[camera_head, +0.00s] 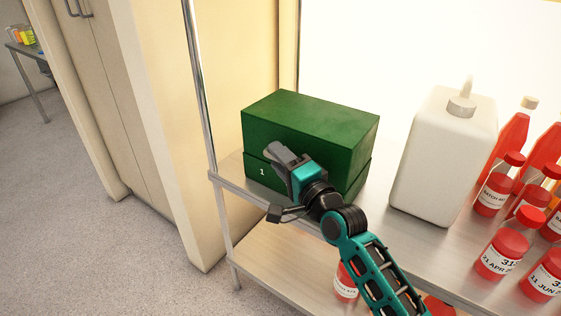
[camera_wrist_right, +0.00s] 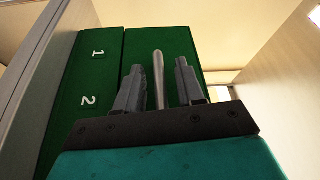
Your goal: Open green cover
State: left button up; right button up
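The green cover (camera_head: 310,115) is the upper part of a green box on the metal shelf. It sits closed on the green base (camera_head: 252,166), which bears a white "1". In the right wrist view the base (camera_wrist_right: 88,75) shows "1" and "2", with a thin seam between it and the cover (camera_wrist_right: 182,42). A grey bar-like handle (camera_wrist_right: 159,78) stands out from the cover. My right gripper (camera_head: 277,152) is at the box's front. Its two fingers are open on either side of the handle, with gaps visible. The head view hides the handle behind the gripper. My left gripper is not in view.
A white jug (camera_head: 432,160) stands right of the box, with several red-capped bottles (camera_head: 497,258) farther right. A metal post (camera_head: 200,80) rises at the shelf's left corner. A lower shelf (camera_head: 272,258) lies beneath, with a red-capped bottle (camera_head: 345,283) on it.

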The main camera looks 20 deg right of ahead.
grip_shut()
dwell(0.4)
